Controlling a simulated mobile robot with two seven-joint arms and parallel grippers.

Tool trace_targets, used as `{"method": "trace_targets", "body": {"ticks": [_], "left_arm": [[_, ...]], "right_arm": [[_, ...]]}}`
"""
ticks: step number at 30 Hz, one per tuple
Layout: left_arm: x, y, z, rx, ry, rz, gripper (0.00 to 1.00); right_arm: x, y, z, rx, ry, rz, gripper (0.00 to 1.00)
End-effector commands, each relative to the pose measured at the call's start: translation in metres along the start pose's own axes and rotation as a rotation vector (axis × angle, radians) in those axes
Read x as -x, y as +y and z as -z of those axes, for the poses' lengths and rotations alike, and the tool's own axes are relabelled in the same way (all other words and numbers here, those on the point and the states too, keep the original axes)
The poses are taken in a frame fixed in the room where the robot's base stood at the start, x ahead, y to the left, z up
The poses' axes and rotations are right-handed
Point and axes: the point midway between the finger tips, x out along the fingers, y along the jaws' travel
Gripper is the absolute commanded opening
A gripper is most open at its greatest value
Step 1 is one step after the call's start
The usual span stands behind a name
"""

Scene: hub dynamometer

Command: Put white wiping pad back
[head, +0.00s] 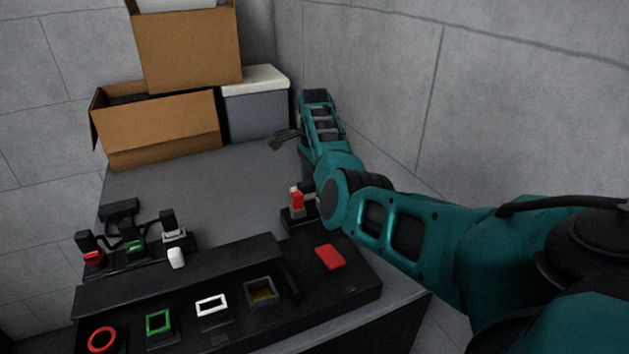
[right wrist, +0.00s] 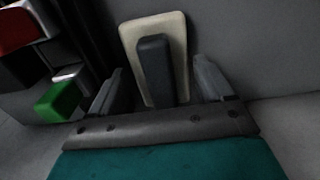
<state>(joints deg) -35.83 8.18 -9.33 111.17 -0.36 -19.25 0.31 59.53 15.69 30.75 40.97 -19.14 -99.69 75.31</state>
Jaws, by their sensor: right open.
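In the right wrist view, a cream-white pad (right wrist: 178,45) with a dark handle on it lies on a grey surface, between and beyond the fingers of my right gripper (right wrist: 162,88). The fingers are apart, one on each side of the pad, and I cannot tell whether either touches it. In the head view my right gripper (head: 284,139) is a small dark shape over the back right of the bench, and the pad there is hidden by my arm. My left gripper is out of view.
A red-topped unit (head: 297,198) stands close to my right arm. At left is a rack with red (head: 93,257), green (head: 134,247) and white (head: 174,236) dark-handled pieces. Boxes (head: 160,128) line the back, and a wall (head: 480,100) rises at right. The middle bench is clear.

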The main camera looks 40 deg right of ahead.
Motion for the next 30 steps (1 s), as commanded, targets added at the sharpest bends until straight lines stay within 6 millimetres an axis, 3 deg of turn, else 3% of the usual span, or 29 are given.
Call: {"method": "trace_targets", "body": {"ticks": [7,15,21,30], "left_arm": [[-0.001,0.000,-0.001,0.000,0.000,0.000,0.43],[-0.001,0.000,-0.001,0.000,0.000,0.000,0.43],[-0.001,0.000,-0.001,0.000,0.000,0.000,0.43],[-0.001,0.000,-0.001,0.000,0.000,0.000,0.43]], "right_arm": [[0.018,-0.001,0.000,0.000,0.001,0.004,0.80],[0.077,-0.001,0.000,-0.002,0.000,0.006,0.80],[0.109,-0.001,0.000,-0.001,0.000,0.004,0.80],[0.121,0.000,0.000,0.000,0.001,0.001,0.80]]}}
